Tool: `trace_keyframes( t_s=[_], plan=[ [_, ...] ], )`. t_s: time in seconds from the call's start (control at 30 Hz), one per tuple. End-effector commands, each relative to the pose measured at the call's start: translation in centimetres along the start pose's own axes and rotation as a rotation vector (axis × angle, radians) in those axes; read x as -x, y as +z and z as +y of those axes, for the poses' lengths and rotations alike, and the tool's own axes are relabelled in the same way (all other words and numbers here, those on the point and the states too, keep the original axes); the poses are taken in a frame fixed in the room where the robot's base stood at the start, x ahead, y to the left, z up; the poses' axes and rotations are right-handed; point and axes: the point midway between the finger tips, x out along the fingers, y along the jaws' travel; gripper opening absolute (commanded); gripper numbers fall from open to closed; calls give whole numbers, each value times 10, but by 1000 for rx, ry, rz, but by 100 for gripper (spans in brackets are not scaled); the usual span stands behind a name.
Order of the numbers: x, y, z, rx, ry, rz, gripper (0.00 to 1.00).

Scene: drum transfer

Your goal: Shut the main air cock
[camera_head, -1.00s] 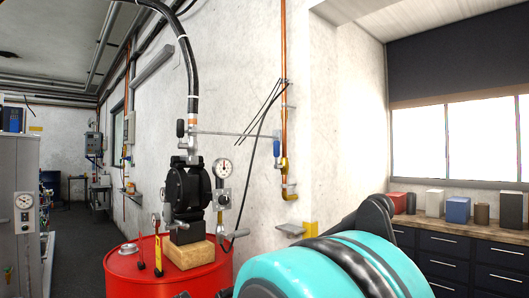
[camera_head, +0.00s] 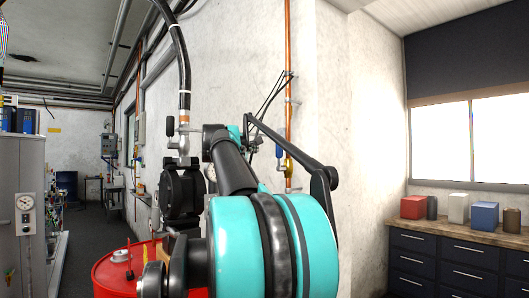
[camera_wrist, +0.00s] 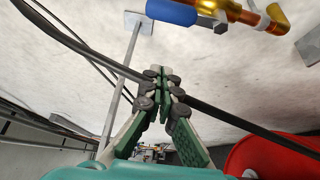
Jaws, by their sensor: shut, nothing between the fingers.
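The air cock has a blue lever (camera_head: 279,150) and a brass body (camera_head: 288,165) on the copper pipe (camera_head: 288,105) on the wall. The lever stands about upright, along the pipe. In the wrist view the blue lever (camera_wrist: 172,12) and brass body (camera_wrist: 235,12) lie at the top edge, past the fingertips. My gripper (camera_wrist: 162,78) is shut and empty, its fingertips together and apart from the lever. In the head view my gripper (camera_head: 254,143) is small, left of the lever, and partly hidden by my arm.
A black pump (camera_head: 181,190) with a hose (camera_head: 183,70) stands over a red drum (camera_head: 112,275), which also shows in the wrist view (camera_wrist: 268,158). A thin grey bar (camera_wrist: 122,85) and dark cables (camera_wrist: 85,50) pass close to the fingers. A drawer bench (camera_head: 440,255) stands right.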

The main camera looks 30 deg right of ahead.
Motion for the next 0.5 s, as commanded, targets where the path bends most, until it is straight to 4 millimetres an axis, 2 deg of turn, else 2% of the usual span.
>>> trace_keyframes(
  t_s=[0.5],
  plan=[
    [-86, 1, -2, -2, -2, -4, 0]
  ],
)
